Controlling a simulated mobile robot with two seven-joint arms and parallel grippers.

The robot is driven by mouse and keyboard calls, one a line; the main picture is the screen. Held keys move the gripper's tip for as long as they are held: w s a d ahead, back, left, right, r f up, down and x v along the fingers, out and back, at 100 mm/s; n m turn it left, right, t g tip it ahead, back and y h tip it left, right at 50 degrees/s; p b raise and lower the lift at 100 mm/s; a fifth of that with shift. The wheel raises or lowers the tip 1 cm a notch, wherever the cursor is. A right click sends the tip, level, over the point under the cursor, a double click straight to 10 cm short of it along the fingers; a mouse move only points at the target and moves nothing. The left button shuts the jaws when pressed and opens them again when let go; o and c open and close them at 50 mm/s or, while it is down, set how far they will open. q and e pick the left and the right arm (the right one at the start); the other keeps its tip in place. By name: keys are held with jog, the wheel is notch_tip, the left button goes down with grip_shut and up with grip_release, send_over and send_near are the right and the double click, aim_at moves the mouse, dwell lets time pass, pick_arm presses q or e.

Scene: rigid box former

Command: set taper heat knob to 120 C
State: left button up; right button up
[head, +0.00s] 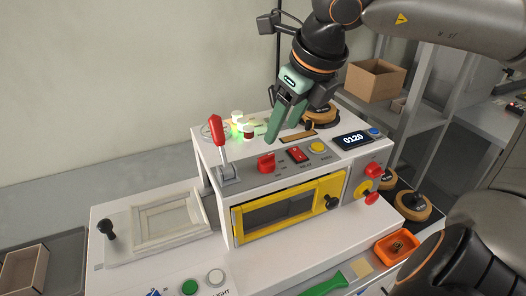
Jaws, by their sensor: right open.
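The box former (222,170) is a white machine with a grey sloped control panel. A red knob (266,163) sits on the panel's left part; its small label is unreadable, so I cannot tell for sure that it is the taper heat knob. A dark display (352,139) at the panel's right reads what looks like 0120. My right gripper (281,134) has green fingers pointing down. It is open and empty, above and slightly right of the red knob, apparently not touching it. My left gripper is not in view.
A red-handled lever (217,135) stands left of the knob. A yellow-framed window (288,208) is below the panel.

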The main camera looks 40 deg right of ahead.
aim_at(268, 160)
jog(key=x, duration=1)
jog(key=shift+f, duration=0.3)
grip_shut()
